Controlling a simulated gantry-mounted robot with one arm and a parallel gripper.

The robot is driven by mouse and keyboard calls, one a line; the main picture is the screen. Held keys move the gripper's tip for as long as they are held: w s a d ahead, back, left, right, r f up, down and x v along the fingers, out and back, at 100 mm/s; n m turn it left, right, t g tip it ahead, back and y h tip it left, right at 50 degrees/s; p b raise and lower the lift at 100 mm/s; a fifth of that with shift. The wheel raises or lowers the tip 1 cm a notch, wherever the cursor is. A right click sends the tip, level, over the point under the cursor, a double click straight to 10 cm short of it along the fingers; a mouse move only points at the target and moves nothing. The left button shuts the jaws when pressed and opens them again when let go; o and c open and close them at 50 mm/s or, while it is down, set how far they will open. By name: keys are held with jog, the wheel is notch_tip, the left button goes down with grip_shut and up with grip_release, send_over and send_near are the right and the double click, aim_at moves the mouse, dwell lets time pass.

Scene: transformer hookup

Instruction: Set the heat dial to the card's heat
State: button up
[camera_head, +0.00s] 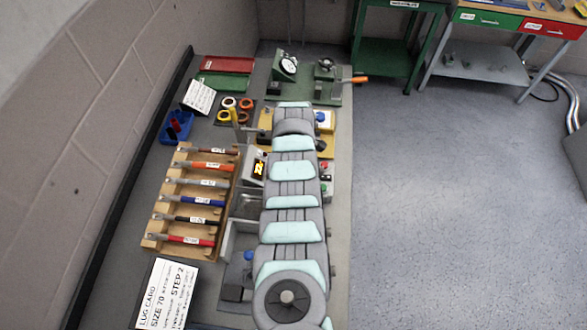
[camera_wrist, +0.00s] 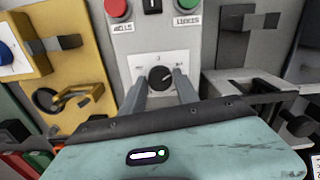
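The heat dial (camera_wrist: 160,77) is a round black knob on a white plate, below a red and a green button, in the wrist view. Its white pointer mark is too small to read surely. My gripper (camera_wrist: 161,88) faces the dial with its two grey fingers apart, one on each side of the knob; I cannot tell if they touch it. The lug card (camera_head: 167,295) lies at the lower left of the head view, reading "SIZE 70" and "STEP 2"; its smaller lines are unreadable. My arm hides the dial in the head view.
A wooden rack (camera_head: 190,200) of coloured-handled tools stands left of my arm. A lit display (camera_head: 259,168) sits beside the arm. A yellow fixture (camera_wrist: 65,70) is left of the dial, and grey brackets (camera_wrist: 245,35) are right of it.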

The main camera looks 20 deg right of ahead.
grip_shut()
jog(key=shift+m, duration=0.3)
